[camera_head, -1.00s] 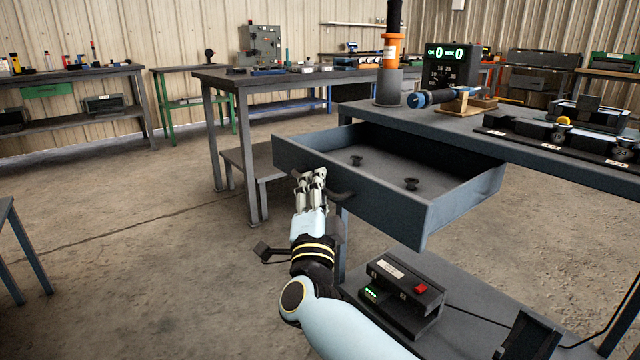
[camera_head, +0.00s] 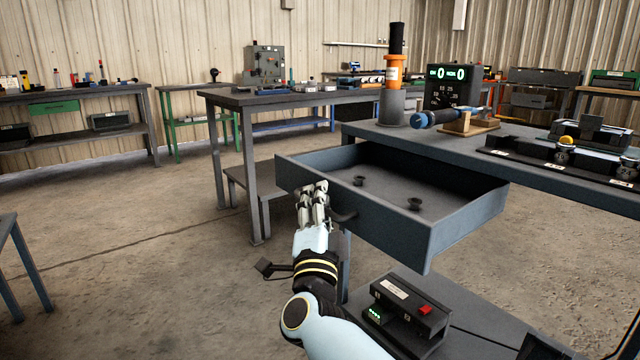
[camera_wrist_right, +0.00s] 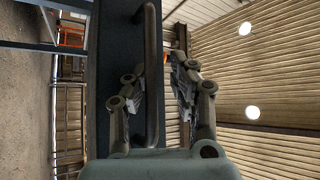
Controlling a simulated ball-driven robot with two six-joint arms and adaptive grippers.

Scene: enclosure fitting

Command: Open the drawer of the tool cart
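The tool cart (camera_head: 480,150) has a dark blue-grey drawer (camera_head: 425,235) pulled well out, with its inside visible. My right gripper (camera_head: 313,190) is at the drawer's front, by the dark handle (camera_head: 344,215). In the right wrist view the handle (camera_wrist_right: 151,75) runs as an upright bar between the two fingers of the gripper (camera_wrist_right: 160,80). The fingers stand apart, with a gap between the handle and the right-hand finger. My left gripper is not in view.
A black device with a red button (camera_head: 405,310) sits on the cart's lower shelf. An orange-and-grey cylinder (camera_head: 393,100), a blue-ended tool (camera_head: 435,118) and a black tray (camera_head: 570,165) stand on top. Grey workbenches (camera_head: 270,97) stand behind. Floor on the left is clear.

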